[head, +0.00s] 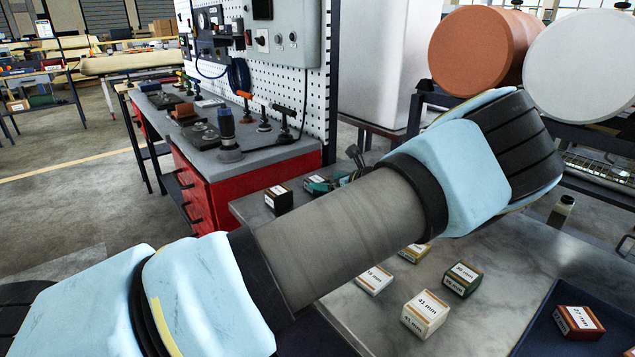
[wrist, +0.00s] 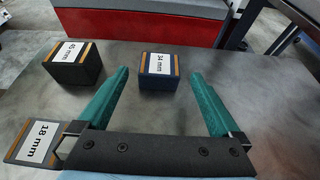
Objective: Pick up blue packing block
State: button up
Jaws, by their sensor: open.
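The blue packing block (wrist: 158,71), labelled "34 mm", stands on the grey trolley top in the wrist view. It lies ahead of my gripper (wrist: 158,80), roughly centred between the two teal fingertips. The fingers are wide apart with nothing held. The block looks slightly beyond the tips; I cannot tell the exact height gap.
A black block (wrist: 74,68) labelled "45 mm" stands left of the blue one. An "18 mm" block (wrist: 34,143) is near the left finger. More blocks, including a green one (head: 462,279) and a cream one (head: 425,314), stand nearer. A navy tray (head: 545,335) holds a red block (head: 578,322).

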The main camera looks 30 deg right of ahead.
jog(key=p+x, duration=0.2)
jog(key=x, duration=0.3)
jog(key=shift+s, duration=0.1)
jog(key=shift+w+f, duration=0.25)
jog(key=shift+w, duration=0.05)
jog(key=c, duration=1.4)
